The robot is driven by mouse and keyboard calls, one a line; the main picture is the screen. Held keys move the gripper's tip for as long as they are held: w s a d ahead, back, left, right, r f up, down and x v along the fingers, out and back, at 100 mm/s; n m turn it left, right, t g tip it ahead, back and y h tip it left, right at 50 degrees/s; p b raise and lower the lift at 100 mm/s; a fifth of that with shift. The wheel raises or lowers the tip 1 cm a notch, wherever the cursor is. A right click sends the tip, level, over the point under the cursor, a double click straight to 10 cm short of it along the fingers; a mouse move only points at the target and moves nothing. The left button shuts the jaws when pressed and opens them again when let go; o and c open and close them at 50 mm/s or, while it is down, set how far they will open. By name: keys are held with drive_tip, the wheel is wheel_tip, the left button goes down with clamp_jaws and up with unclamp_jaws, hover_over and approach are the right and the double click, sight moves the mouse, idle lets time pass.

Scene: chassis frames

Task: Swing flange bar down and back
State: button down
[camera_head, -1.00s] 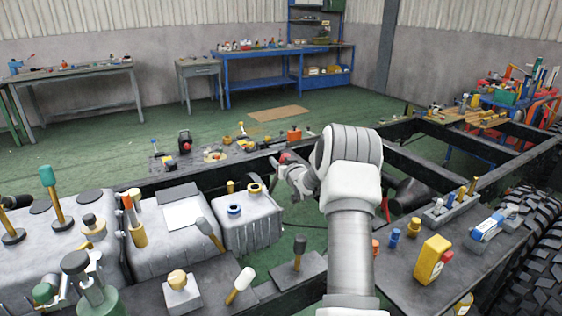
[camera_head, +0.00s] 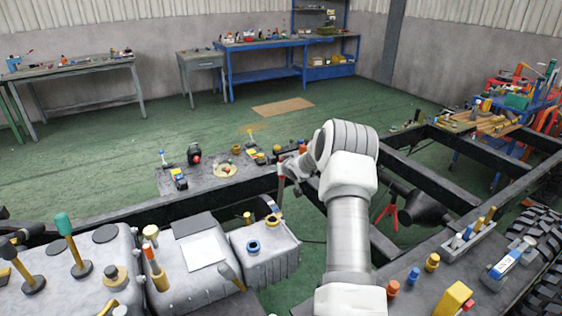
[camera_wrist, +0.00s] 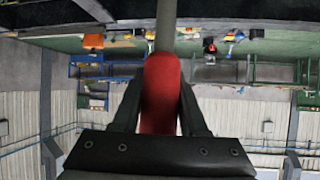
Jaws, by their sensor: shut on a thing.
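A bar with a red grip (camera_wrist: 161,95) and a grey shaft (camera_wrist: 166,25) is between my gripper's fingers in the wrist view. My gripper (camera_wrist: 160,100) is shut on the red grip, and the shaft runs from it to the top edge of the picture. In the head view my gripper (camera_head: 284,172) is small, left of my arm and above the near dark chassis rail. A thin grey piece hangs just below it there. The far end of the bar and what it joins are hidden or too small to tell.
Grey tanks (camera_head: 268,262) with caps and loose tools stand at the lower left. A dark plate (camera_head: 215,184) with small parts lies beyond the near rail. A yellow bottle (camera_head: 453,300) and a tray of parts (camera_head: 466,238) are at the right. Green floor (camera_head: 80,175) is open behind.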

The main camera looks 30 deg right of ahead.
drive_tip(key=shift+w+p, duration=0.55)
drive_tip(key=shift+w, duration=0.15)
drive_tip(key=shift+c, duration=2.2)
unclamp_jaws()
drive_tip(key=shift+s, duration=0.1)
drive_tip(key=v, duration=1.7)
drive_tip(key=shift+r, duration=0.35)
drive_tip(key=shift+a, duration=0.1)
